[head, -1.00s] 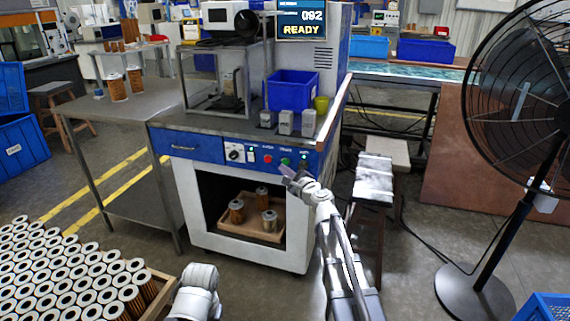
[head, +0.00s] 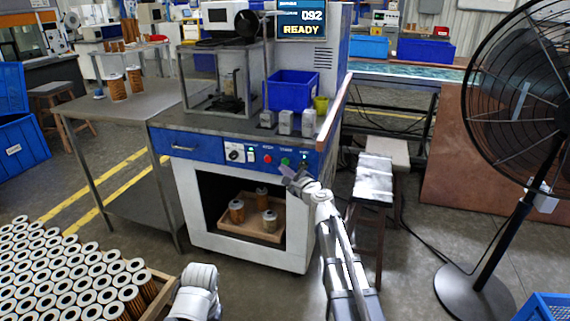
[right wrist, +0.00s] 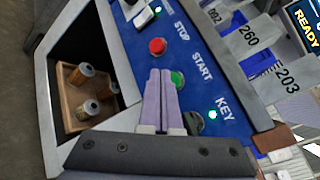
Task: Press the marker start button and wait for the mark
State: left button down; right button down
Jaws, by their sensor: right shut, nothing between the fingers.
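The marker's blue control panel (head: 240,157) carries a red stop button (head: 268,159) and a green start button (head: 285,162). In the right wrist view the stop button (right wrist: 158,46) is clear, and the start button (right wrist: 178,79) shows just beside my fingertips, partly hidden by them. My right gripper (right wrist: 160,72) is shut and empty, its tips close to the panel; I cannot tell whether they touch the button. In the head view my right gripper (head: 284,171) is just below the start button.
A wooden tray (head: 232,225) with several cartridges stands in the opening under the panel. A glass-sided enclosure (head: 200,80), a blue bin (head: 292,90) and grey blocks (head: 286,122) stand on top. A stool (head: 374,180) and a large fan (head: 520,90) are to the right.

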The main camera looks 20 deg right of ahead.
dwell(0.7)
jog(key=shift+w+d, duration=0.25)
jog(key=shift+w, duration=0.1)
jog(key=shift+w+d, duration=0.25)
jog(key=shift+w, duration=0.1)
dwell(0.6)
jog(key=shift+s, duration=0.1)
jog(key=shift+s+a, duration=0.45)
jog(key=shift+s, duration=0.15)
jog(key=s+a, duration=0.1)
jog(key=s, duration=0.1)
jog(key=s+a, duration=0.1)
jog(key=s, duration=0.1)
jog(key=shift+a, duration=0.4)
dwell(0.3)
dwell(0.4)
